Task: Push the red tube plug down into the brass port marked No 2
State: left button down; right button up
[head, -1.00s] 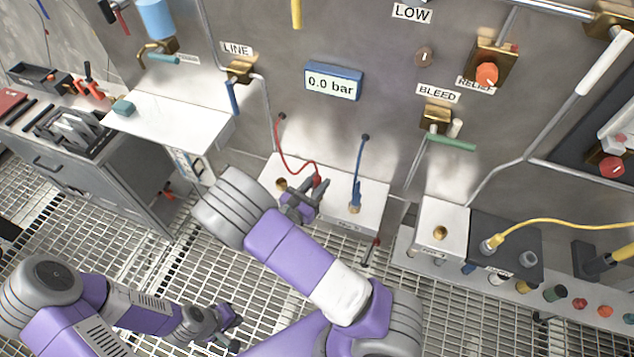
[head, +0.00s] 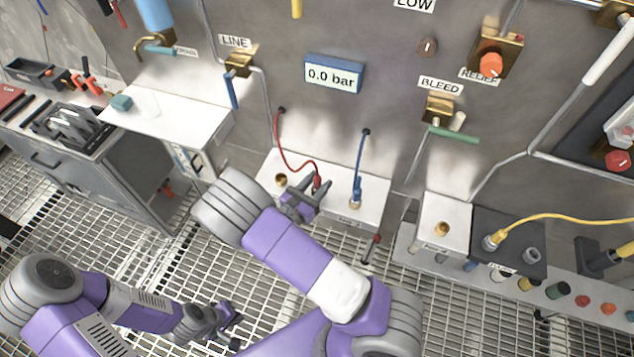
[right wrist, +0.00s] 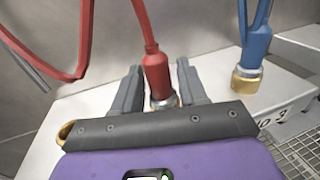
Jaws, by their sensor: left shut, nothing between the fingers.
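The red tube plug (head: 317,182) stands upright at the middle brass port (right wrist: 164,103) on the white block (head: 335,212). Brass shows directly beneath it; how deep it sits I cannot tell. My right gripper (head: 309,192) is at the plug. In the right wrist view its two grey fingers (right wrist: 160,88) stand on either side of the plug, with narrow gaps, not clamped. The gripper's body hides the port's lower part. My left gripper (head: 229,313) is shut and empty, low over the floor grating, away from the block.
An empty brass port (head: 281,180) is to the left of the red plug. A blue plug (head: 356,190) stands in the port to the right, its label partly visible. Red and blue tubes run to the steel wall. A pressure display (head: 333,75) reads 0.0 bar.

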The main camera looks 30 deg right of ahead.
jog(key=shift+o, duration=1.3)
jog(key=p+v, duration=0.1)
jog(key=v, duration=0.6)
jog(key=shift+s+a, duration=0.2)
